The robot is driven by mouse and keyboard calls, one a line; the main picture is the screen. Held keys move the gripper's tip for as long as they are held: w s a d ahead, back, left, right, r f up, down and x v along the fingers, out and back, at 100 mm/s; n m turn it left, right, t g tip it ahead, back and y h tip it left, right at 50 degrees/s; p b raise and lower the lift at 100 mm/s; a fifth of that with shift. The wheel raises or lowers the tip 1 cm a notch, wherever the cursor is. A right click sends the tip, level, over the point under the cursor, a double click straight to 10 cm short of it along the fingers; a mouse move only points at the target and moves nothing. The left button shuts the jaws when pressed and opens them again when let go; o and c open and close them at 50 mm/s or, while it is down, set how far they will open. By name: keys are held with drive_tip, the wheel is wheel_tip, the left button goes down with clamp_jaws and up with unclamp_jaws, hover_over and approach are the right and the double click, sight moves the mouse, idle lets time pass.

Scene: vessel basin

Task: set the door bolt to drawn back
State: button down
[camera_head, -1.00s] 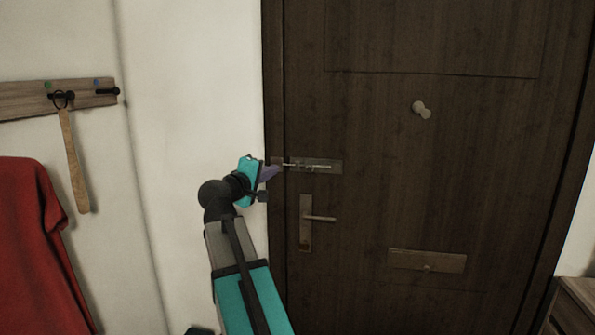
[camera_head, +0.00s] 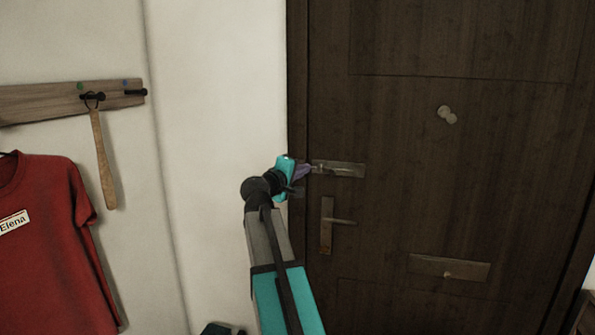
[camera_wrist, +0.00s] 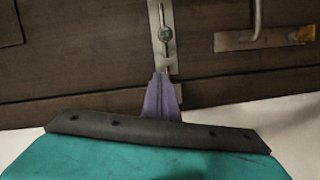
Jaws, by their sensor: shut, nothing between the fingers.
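The door bolt (camera_head: 338,169) is a small metal slide on a pale plate near the left edge of the dark wooden door. In the wrist view its rod and round knob (camera_wrist: 166,33) stand on the plate, with the rod running toward my fingers. My gripper (camera_head: 309,169) is shut and empty, at the plate's left end beside the door frame. In the wrist view, my purple fingertips (camera_wrist: 160,76) are together at the rod's near end. I cannot tell whether they touch it. They hide the frame side of the bolt.
A lever handle (camera_head: 338,221) sits just below the bolt. Left, a rack (camera_head: 50,101) holds a wooden-handled tool (camera_head: 103,160); a red shirt (camera_head: 45,240) hangs below.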

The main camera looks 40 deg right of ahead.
sight(316, 169)
drive_tip(key=s+d+f+p, duration=0.1)
drive_tip(key=s+d+p, duration=0.1)
drive_tip(key=d, duration=0.3)
drive_tip(key=shift+d+f, duration=0.15)
drive_tip(key=shift+d, duration=0.15)
drive_tip(key=shift+s, duration=0.1)
drive_tip(key=shift+s, duration=0.1)
idle(0.4)
